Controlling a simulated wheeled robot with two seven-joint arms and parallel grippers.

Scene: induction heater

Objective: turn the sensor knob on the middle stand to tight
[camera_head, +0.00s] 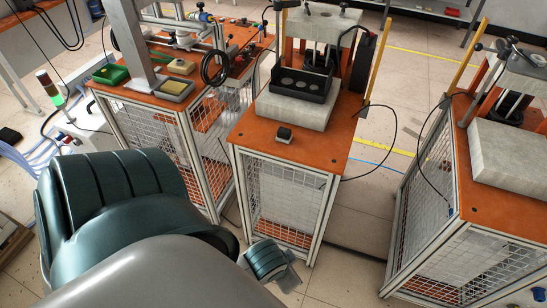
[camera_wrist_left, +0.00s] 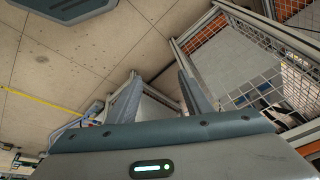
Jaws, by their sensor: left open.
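The middle stand (camera_head: 270,140) has an orange top and mesh sides in the head view. It carries a pale grey block (camera_head: 290,110) with a black fixture (camera_head: 302,84) on it.
A left stand (camera_head: 140,95) holds green and yellow trays. A right stand (camera_head: 490,210) carries another grey block. A yellow pole (camera_head: 380,48) rises at the middle stand's right edge, and a black cable loops out beside it. Floor is free between the middle and right stands.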

